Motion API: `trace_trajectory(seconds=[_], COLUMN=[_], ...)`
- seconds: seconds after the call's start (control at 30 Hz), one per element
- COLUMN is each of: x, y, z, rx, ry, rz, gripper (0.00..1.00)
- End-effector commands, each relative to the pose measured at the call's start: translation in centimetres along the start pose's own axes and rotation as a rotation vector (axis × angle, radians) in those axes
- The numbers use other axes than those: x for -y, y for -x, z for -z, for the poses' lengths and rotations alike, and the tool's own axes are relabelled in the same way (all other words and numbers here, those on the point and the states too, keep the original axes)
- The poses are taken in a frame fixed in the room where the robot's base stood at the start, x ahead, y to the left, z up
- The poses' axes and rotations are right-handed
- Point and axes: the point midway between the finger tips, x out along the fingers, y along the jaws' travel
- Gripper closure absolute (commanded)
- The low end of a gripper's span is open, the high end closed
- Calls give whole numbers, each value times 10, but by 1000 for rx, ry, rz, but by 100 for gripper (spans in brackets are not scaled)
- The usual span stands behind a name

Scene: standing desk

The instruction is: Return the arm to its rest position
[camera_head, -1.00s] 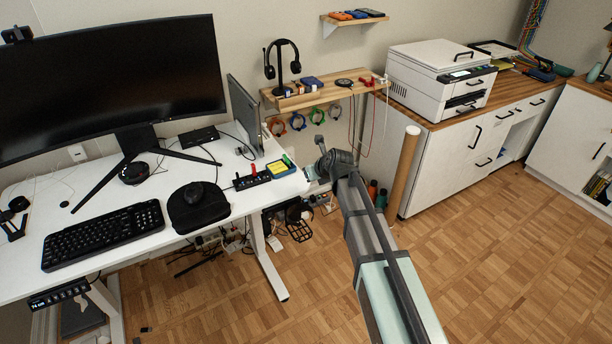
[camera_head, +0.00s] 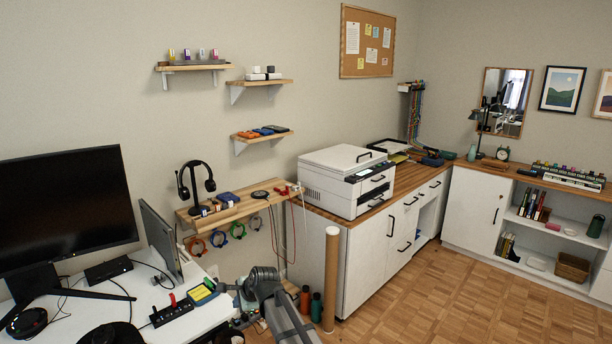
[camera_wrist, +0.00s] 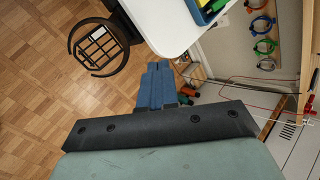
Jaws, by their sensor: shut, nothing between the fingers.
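My gripper (camera_wrist: 159,80) shows in the wrist view as two blue fingers pressed together, with nothing between them. It points past the rounded corner of the white desk (camera_wrist: 168,30), beside and apart from it in that picture. In the head view my arm reaches up from the bottom edge, and its wrist is near the desk's right end (camera_head: 205,318). The fingers are too small and partly hidden there to make out.
A wooden shelf (camera_head: 240,207) with headphones (camera_head: 196,186) and hanging cable loops is behind my wrist. A tall cardboard tube (camera_head: 331,280) and bottles (camera_head: 316,307) stand to its right. The printer (camera_head: 345,180) sits on the cabinet. Floor (camera_head: 440,300) at right is clear.

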Motion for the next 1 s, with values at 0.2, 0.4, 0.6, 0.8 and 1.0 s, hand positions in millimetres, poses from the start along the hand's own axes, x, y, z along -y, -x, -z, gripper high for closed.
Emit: trace_trajectory(seconds=[0.2,0.4,0.6,0.8,1.0], x=[-24,-64,-152,-241,-323], y=[8,11,-1,-8,-8], z=[6,17,47,86,120], rx=[-21,-13,58,155,239], ry=[440,841,1205,1370,1391], rz=[-72,-176,-356,-518,-647], gripper=[100,100,100,100,100])
